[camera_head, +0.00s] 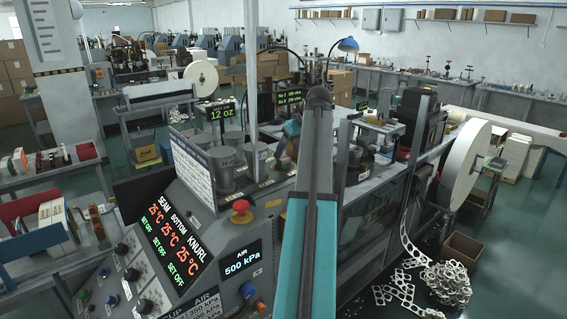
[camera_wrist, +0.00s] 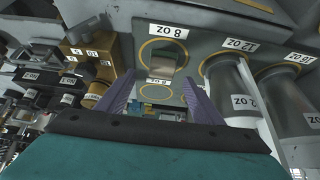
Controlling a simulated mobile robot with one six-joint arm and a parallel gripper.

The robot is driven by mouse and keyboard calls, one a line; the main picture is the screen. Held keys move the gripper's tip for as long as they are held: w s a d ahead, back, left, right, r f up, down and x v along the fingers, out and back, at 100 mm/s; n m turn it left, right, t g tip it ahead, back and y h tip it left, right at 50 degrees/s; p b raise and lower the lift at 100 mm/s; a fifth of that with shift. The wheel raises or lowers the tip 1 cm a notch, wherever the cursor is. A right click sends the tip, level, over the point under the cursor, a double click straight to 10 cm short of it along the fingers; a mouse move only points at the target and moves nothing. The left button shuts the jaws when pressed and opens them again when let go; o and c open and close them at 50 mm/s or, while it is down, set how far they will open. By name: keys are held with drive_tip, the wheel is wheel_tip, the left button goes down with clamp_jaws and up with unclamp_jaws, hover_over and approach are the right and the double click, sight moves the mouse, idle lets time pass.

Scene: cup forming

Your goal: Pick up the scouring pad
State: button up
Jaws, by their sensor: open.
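I cannot make out the scouring pad in either view. In the wrist view my gripper (camera_wrist: 158,88) is open, with its two purple fingers spread apart. No object shows held between them. The fingers reach over a grey surface with 8 OZ labels, near a yellow-ringed opening (camera_wrist: 163,58). In the head view my arm reaches away over the machine, and I cannot clearly see the fingers there.
Grey cylinders marked 12 OZ (camera_wrist: 228,82) and 16 OZ (camera_wrist: 290,98) stand right of my gripper. Brass-coloured blocks (camera_wrist: 92,62) stand left. The head view shows a control panel (camera_head: 170,235), a red button (camera_head: 241,206) and a large white paper roll (camera_head: 465,163).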

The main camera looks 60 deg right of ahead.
sight(283, 157)
idle(0.3)
drive_tip(key=shift+p+x, duration=1.2)
drive_tip(key=shift+a+p+x, duration=0.1)
drive_tip(key=shift+p+x, duration=0.2)
drive_tip(key=shift+x, duration=0.4)
drive_tip(key=shift+a+p+x, duration=0.15)
drive_tip(key=shift+p+x, duration=0.1)
drive_tip(key=shift+x, duration=0.45)
drive_tip(key=c, duration=1.2)
drive_tip(key=shift+o, duration=0.2)
drive_tip(key=shift+d+r, duration=0.1)
drive_tip(key=shift+r, duration=0.05)
